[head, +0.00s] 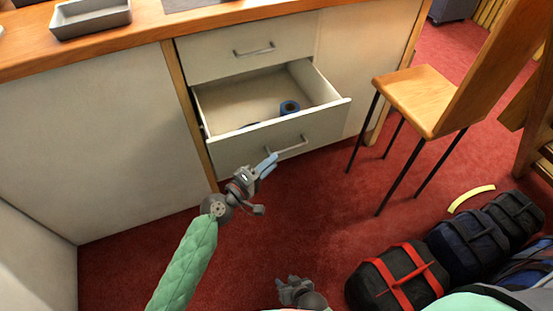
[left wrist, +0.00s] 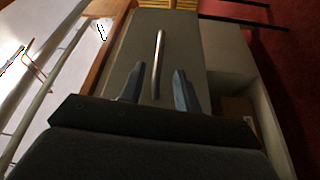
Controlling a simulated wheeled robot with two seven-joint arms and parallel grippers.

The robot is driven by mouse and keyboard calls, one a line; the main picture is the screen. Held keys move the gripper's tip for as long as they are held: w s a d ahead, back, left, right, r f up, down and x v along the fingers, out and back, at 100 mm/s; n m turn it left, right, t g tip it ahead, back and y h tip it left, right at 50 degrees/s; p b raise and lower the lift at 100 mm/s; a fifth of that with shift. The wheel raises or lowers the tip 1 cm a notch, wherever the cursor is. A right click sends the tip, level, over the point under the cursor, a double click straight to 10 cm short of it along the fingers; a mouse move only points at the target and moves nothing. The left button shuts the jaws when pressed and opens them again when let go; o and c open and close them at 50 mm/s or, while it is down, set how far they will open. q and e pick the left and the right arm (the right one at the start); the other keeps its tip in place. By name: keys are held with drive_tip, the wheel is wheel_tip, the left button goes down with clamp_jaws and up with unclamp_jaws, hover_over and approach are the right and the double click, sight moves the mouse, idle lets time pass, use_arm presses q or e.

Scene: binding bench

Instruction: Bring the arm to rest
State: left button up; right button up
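My left gripper (head: 267,164) is in front of the open drawer (head: 335,112), close to the left end of its metal handle (head: 292,148). In the left wrist view its two fingers (left wrist: 157,88) stand apart, with a bar handle (left wrist: 157,62) showing between and beyond them. Nothing is gripped there. My right gripper (head: 292,284) is low at the bottom of the head view, over the carpet; its finger gap is not clear.
A shut drawer (head: 220,58) is above. A wooden chair (head: 415,95) stands right, dark bags (head: 395,280) lie lower right. Red carpet (head: 330,220) between is clear.

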use_arm(q)
drive_tip(key=shift+s+a, duration=0.2)
drive_tip(key=shift+a, duration=0.05)
use_arm(e)
drive_tip(key=shift+s+f, duration=0.15)
drive_tip(key=shift+s, duration=0.1)
